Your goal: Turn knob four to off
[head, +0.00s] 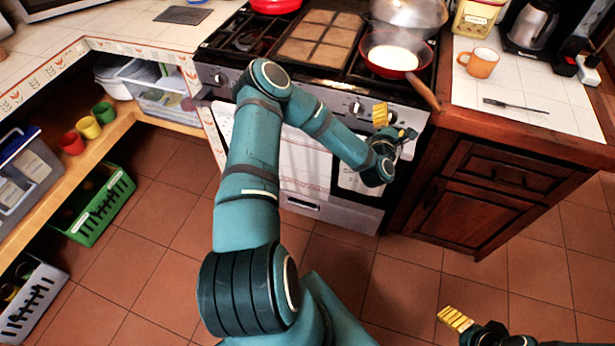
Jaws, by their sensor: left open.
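The stove's front panel (325,98) carries a row of round knobs, with one knob (219,79) at the left end and another knob (356,108) right of the middle. My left gripper (393,121) is at the right end of this panel, its yellow fingertips apart. The panel and any knob between the fingers are largely hidden by the gripper, so I cannot tell whether it touches a knob or how that knob is turned. My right gripper (456,319) is low at the bottom right, over the floor and away from the stove. Only its yellow pad and dark knuckles show.
A red pan (391,57) with pale contents sits on the right burners, its wooden handle (423,92) jutting past the stove's front edge near my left gripper. A counter with an orange mug (481,63) and a fork (515,105) is on the right. Floor in front is clear.

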